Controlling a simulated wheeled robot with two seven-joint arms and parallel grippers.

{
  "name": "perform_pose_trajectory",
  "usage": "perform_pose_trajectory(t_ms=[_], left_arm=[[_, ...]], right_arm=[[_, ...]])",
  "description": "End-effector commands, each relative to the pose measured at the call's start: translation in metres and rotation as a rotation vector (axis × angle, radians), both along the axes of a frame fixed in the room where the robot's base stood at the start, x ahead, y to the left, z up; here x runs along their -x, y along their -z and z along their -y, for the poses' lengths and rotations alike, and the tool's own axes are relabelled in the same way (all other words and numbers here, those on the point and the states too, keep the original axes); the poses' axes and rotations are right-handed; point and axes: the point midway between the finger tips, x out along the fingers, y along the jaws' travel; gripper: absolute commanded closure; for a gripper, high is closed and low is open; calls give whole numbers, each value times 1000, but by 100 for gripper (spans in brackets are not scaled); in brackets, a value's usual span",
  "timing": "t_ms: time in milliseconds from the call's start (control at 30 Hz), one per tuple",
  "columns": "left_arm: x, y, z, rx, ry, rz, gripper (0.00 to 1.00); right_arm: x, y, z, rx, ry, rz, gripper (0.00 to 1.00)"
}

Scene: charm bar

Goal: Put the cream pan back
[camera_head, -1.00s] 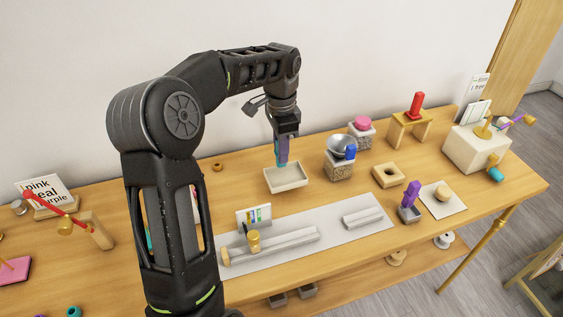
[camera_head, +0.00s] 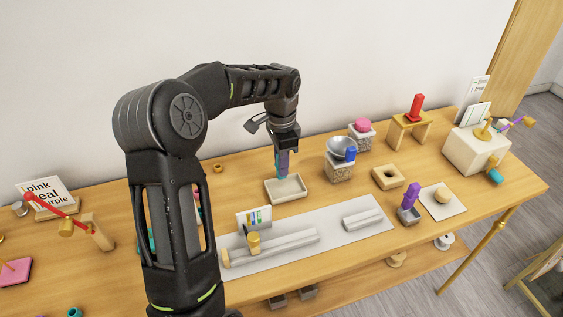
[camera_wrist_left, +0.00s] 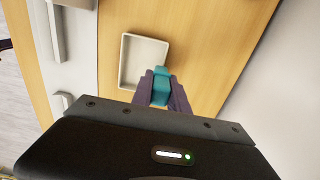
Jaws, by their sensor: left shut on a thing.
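The cream pan (camera_head: 286,191) is a shallow rectangular tray behind the grey mat in the head view. It also shows in the left wrist view (camera_wrist_left: 142,63), looking empty and roughly level. My left gripper (camera_head: 283,163) is above the pan's back edge, its purple fingers shut on a teal grip (camera_wrist_left: 161,86) at the pan's rim. I cannot tell whether the pan's underside touches the table. My right gripper is not in view.
A grey mat (camera_head: 335,233) with two pale rails and a small colour-striped card (camera_head: 254,218) lies in front of the pan. A wooden block with a hole (camera_head: 388,178) is farther right.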

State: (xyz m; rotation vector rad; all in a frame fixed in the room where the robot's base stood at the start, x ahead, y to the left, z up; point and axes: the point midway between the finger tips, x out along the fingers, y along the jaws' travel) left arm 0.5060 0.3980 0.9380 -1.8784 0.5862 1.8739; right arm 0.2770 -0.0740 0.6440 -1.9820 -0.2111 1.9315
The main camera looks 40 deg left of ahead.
Motion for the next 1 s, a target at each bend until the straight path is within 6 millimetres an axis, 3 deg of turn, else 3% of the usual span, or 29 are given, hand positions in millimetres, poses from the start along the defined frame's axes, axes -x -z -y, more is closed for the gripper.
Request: perform_pose_trajectory(t_ms=[300,667,867,1000], left_arm=[[0,1,0,1,0,-1,58],[0,-5,0,0,1,1,58],[-1,-32,0,-2,2,4,58],[-1,-61,0,-2,1,5,58]], right_arm=[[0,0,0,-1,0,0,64],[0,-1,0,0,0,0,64],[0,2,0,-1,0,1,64],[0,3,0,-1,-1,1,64]])
